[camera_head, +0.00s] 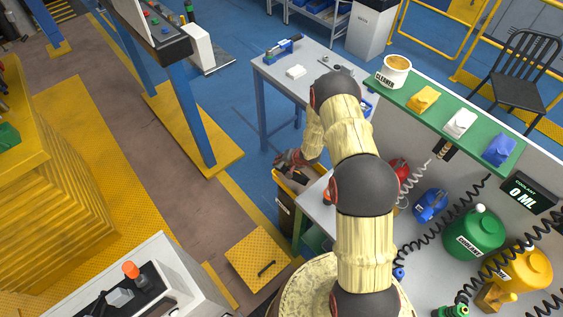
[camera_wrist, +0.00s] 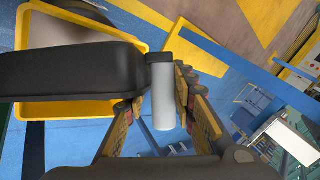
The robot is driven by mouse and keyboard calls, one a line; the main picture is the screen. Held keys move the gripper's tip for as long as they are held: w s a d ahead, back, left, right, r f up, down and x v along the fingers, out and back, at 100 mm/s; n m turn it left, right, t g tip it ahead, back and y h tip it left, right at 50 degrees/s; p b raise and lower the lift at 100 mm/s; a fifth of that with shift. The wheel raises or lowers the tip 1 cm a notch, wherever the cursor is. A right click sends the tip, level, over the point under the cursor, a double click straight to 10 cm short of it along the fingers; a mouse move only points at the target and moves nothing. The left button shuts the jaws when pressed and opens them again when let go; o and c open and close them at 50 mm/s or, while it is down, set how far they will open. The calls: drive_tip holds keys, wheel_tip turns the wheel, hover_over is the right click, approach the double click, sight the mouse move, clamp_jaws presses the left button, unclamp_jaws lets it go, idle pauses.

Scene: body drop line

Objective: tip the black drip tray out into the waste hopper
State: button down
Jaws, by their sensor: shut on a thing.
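The black drip tray (camera_wrist: 70,72) shows in the wrist view as a dark slab reaching left from a grey cylindrical handle (camera_wrist: 163,100). My gripper (camera_wrist: 155,92) is shut on that handle, one finger on each side. The tray is above the yellow waste hopper (camera_wrist: 85,108), whose rim shows around and behind it. I see the tray nearly edge-on, so its inside and any contents are hidden. In the head view my gripper (camera_head: 288,160) is at the top of the hopper (camera_head: 284,198); the tray is hard to make out there.
A grey worktable (camera_head: 325,60) stands behind the hopper and a bench with a green shelf (camera_head: 445,108) on the right. Coolant containers (camera_head: 474,233) hang below the shelf. A yellow step (camera_head: 258,260) is on the floor in front. The brown walkway on the left is clear.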

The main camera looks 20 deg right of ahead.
drive_tip(key=shift+w+d+r+y+p, duration=0.3)
drive_tip(key=shift+d+r+y+p, duration=0.15)
drive_tip(key=shift+p, duration=1.8)
drive_tip(key=shift+w+d+r+m+g+y+p, duration=0.35)
drive_tip(key=shift+d+g+p, duration=0.1)
drive_tip(key=shift+p, duration=1.4)
drive_tip(key=shift+d+p, duration=0.15)
drive_tip(key=shift+p, duration=0.25)
drive_tip(key=shift+w+d+r+g+y, duration=0.2)
drive_tip(key=shift+w+d+g+y, duration=0.25)
drive_tip(key=shift+d+y, duration=0.3)
drive_tip(key=shift+w+d+m+y+b, duration=0.25)
drive_tip(key=shift+w+d+m+b, duration=0.1)
drive_tip(key=shift+d, duration=0.1)
drive_tip(key=shift+w+d+r+g+y+b, duration=0.2)
drive_tip(key=shift+d+g+y+b, duration=0.15)
drive_tip(key=shift+b, duration=0.35)
drive_tip(key=shift+w+d, duration=0.1)
